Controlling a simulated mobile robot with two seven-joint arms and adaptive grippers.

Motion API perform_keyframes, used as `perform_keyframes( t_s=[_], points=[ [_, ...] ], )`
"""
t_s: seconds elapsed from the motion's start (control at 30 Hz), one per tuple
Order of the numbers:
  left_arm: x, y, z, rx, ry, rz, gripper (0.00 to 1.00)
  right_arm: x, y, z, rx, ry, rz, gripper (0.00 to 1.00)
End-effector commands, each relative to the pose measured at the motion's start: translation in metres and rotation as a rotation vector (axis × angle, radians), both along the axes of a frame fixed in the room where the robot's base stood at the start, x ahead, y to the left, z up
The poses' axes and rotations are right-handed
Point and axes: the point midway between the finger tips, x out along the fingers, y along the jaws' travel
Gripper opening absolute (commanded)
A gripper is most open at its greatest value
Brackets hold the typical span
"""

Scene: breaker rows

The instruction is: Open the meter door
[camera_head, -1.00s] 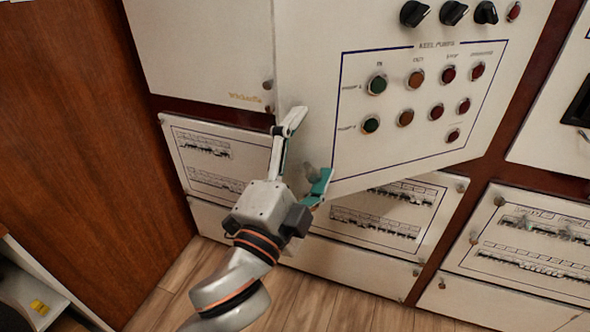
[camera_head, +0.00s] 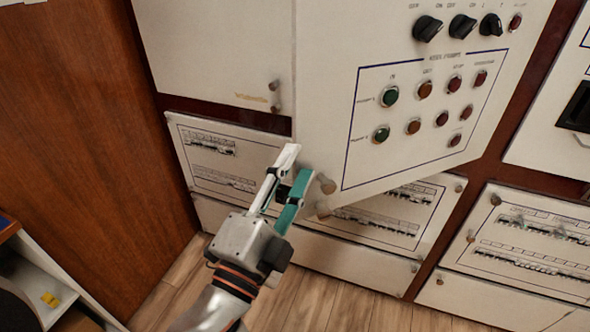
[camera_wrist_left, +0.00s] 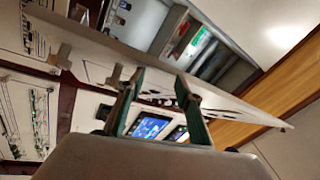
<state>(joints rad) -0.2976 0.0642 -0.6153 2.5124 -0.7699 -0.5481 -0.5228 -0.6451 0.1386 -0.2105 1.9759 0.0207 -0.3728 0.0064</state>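A white cabinet door with push buttons and dark rotary knobs (camera_head: 345,90) stands ajar, its lower edge slanting out over the panels below. No label in view confirms that it is the meter door. Two small round knobs show at its lower left corner, the upper one (camera_head: 327,185) just right of my left gripper (camera_head: 300,161). That gripper is open, with nothing visible between its fingers. In the left wrist view the gripper (camera_wrist_left: 160,85) is in front of a pale slanted door edge (camera_wrist_left: 225,103), with an open compartment behind. My right gripper is not in view.
A closed white panel (camera_head: 205,45) is at the upper left. Low breaker-row panels (camera_head: 225,148) are below, and another (camera_head: 530,240) is at right. A brown wooden side (camera_head: 80,130) stands at left. Bare wood floor (camera_head: 320,300) is in front.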

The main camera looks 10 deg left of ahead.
Motion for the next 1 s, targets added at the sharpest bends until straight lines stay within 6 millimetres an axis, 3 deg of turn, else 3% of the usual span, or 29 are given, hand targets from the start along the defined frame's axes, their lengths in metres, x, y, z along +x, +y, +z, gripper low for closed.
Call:
perform_keyframes(
  t_s=[0.53, 0.57, 0.7, 1.0],
  points=[
    [0.0, -0.002, -0.005, 0.002, 0.01, -0.002, 0.36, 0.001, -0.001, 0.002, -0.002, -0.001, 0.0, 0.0],
    [0.0, -0.002, -0.006, 0.002, 0.01, -0.002, 0.33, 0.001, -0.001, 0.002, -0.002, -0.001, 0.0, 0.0],
    [0.0, -0.002, -0.005, 0.0, 0.01, -0.004, 0.0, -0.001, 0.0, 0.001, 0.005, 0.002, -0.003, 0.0],
    [0.002, -0.006, 0.015, -0.302, 0.067, -0.101, 0.0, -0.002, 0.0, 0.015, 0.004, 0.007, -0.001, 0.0]
  ],
)
